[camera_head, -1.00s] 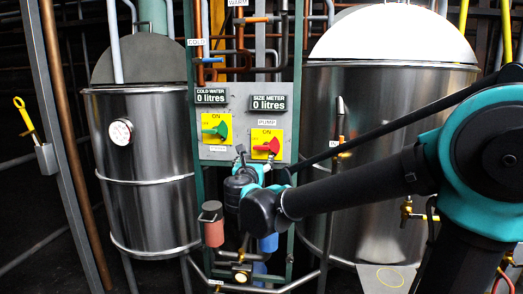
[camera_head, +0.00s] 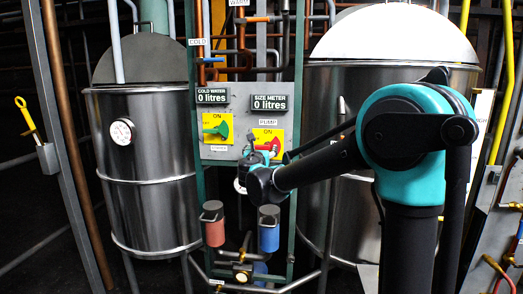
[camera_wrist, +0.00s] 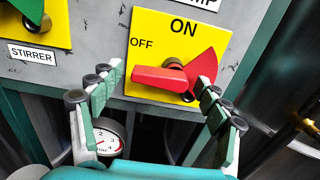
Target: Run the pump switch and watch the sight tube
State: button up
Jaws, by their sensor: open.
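The pump switch (camera_head: 267,139) is a red rotary lever on a yellow plate on the grey panel. In the wrist view the red lever (camera_wrist: 165,78) has its long arm pointing left, just below OFF; ON stands above it. My gripper (camera_wrist: 161,79) is open, with one finger left of and below the lever's end and the other at its right side, overlapping the red wedge. Contact cannot be told. In the head view my gripper (camera_head: 254,160) is just below the switch, partly hidden by my arm. I cannot pick out a sight tube for certain.
A green stirrer switch (camera_head: 216,128) sits left of the pump switch. The size meter (camera_head: 270,102) and cold water meter (camera_head: 211,97) both read 0 litres. A round gauge (camera_wrist: 108,138) lies below the panel. Steel tanks (camera_head: 150,170) stand on both sides.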

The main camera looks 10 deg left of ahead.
jog(key=shift+c, duration=0.4)
jog(key=c, duration=1.1)
jog(key=shift+m, duration=0.4)
jog(key=m, duration=0.3)
jog(key=shift+r+m, duration=0.35)
jog(key=shift+m, duration=0.05)
jog(key=m, duration=0.4)
jog(key=shift+d+r+m, duration=0.3)
jog(key=m, duration=0.4)
jog(key=shift+d+r, duration=0.15)
jog(key=shift+d, duration=0.1)
jog(key=m, duration=0.4)
jog(key=shift+s+d+m, duration=0.1)
jog(key=shift+d+m, duration=0.2)
jog(key=shift+d, duration=0.05)
